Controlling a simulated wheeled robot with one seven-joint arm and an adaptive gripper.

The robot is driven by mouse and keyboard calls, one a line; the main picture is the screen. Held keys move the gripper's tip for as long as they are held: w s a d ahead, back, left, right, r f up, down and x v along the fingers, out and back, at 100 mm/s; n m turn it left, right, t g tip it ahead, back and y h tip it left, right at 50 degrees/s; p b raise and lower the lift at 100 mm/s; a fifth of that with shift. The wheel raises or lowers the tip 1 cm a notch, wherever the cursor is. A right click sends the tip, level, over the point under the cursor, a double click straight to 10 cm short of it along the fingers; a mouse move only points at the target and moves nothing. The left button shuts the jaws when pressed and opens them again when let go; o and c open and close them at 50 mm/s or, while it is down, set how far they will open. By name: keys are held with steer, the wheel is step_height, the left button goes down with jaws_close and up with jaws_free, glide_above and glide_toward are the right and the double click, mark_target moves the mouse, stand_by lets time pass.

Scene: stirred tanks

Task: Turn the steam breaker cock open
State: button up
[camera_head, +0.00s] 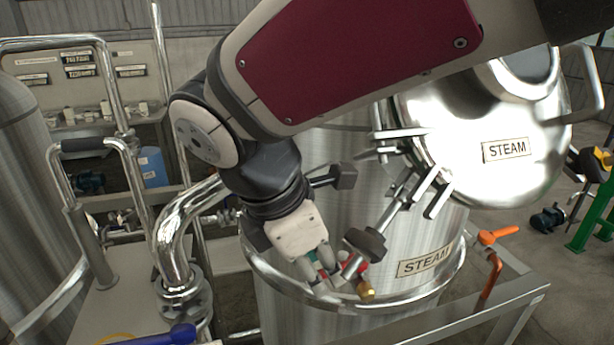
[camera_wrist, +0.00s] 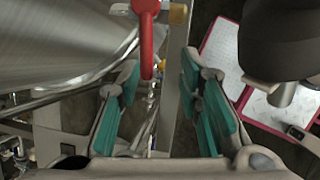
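A small cock with a red handle (camera_wrist: 146,40) shows in the wrist view, its narrow end between my fingertips. A brass fitting (camera_wrist: 178,12) is beside it. In the head view a brass end (camera_head: 366,291) and a bit of red show at the rim of the steel tank (camera_head: 423,264) labelled STEAM. My gripper (camera_wrist: 158,78) is open, with teal pads apart on either side of the handle's lower end. I see no clear contact. In the head view my gripper (camera_head: 330,272) is beside the cock and partly hides it.
The open lid (camera_head: 506,150) labelled STEAM, its clamps and a dark knob (camera_head: 364,244) are close to my arm. An orange handle (camera_head: 497,235) stands to the right. A bent steel pipe (camera_head: 178,235) rises at left.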

step_height(320, 180, up, 8)
steer(key=s+a+t, duration=0.1)
steer(key=a, duration=0.2)
steer(key=shift+s, duration=0.4)
steer(key=shift+d+r, duration=0.1)
steer(key=shift+c, duration=0.3)
